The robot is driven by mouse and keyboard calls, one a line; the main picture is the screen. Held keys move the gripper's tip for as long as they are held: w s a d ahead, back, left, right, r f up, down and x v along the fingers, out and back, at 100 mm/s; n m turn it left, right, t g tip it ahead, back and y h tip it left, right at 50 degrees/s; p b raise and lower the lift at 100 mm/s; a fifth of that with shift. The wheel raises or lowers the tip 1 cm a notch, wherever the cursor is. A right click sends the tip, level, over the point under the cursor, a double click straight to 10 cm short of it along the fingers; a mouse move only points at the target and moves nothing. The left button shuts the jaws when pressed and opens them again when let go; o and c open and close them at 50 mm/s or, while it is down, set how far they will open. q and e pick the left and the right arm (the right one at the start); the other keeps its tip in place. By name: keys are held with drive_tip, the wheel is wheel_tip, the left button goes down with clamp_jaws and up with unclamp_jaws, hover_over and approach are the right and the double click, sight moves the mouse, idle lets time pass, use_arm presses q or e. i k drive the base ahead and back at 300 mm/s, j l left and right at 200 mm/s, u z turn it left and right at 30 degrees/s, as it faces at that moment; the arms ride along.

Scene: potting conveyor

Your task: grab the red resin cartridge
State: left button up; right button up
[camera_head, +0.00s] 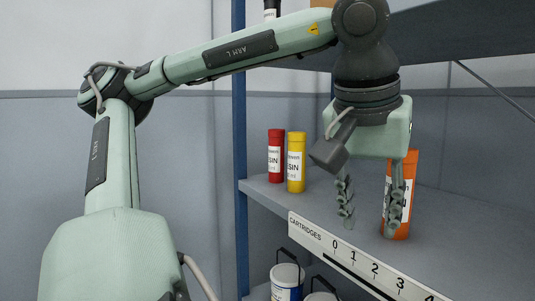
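The red resin cartridge (276,146) stands upright at the left end of the shelf, with a white label partly reading "SIN". A yellow cartridge (297,141) stands close beside it on the right. My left gripper (368,226) points down over the shelf, to the right of both. Its two fingers are spread apart with nothing between them. An orange cartridge (408,172) stands at the right finger, which partly covers it; I cannot tell whether they touch. My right gripper is not in view.
The shelf (460,225) has a front strip marked "CARTRIDGES" with numbers. A blue upright post (240,120) stands at its left end. Another shelf (470,30) hangs above. White pails (286,279) sit below. Shelf surface between the yellow and orange cartridges looks clear.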

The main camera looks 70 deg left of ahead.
sight(276, 136)
drive_tip(key=j, duration=2.1)
